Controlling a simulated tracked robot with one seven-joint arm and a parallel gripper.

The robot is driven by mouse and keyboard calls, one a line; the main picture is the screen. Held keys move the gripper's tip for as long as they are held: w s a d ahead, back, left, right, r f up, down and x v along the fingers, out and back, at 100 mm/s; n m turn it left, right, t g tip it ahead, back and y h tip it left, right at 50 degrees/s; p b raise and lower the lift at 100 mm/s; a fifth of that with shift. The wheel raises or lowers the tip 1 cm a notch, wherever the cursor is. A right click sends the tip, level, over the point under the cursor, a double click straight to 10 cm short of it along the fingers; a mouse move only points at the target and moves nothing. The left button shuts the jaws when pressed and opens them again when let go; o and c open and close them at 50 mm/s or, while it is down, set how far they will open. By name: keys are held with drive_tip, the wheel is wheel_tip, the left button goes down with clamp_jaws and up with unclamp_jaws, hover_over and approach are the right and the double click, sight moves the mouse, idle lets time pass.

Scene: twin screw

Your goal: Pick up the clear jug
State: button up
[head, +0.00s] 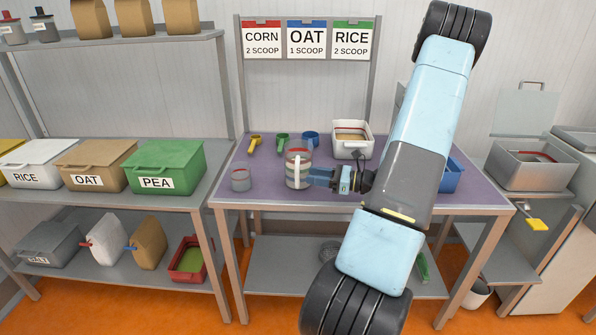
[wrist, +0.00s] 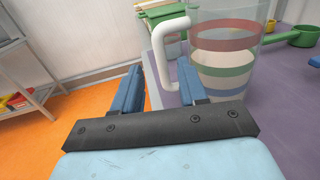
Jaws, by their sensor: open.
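The clear jug (head: 293,179) stands upright on the purple-topped table, with red, green and blue bands around it and a white handle. In the wrist view the jug (wrist: 228,60) is at the upper right, its lower part looking pale, and its handle (wrist: 160,62) lies in line with the gap between my fingers. My gripper (head: 318,178) is open, just right of the jug in the head view. In the wrist view my gripper (wrist: 158,80) has nothing clamped in it. I cannot tell whether the handle is fully inside the jaws.
A small grey cup (head: 240,179) stands left of the jug. Yellow (head: 255,142), green (head: 282,142) and blue (head: 310,139) scoops lie behind it, with a white bin (head: 351,143) at the back. A blue container (head: 451,176) is partly hidden by my arm. Signs (head: 307,40) hang above.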

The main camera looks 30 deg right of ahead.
sight(298, 184)
drive_tip(key=shift+f+x, duration=0.1)
drive_tip(key=shift+x, duration=1.45)
drive_tip(key=shift+f+x, duration=0.15)
drive_tip(key=shift+x, duration=1.4)
clamp_jaws()
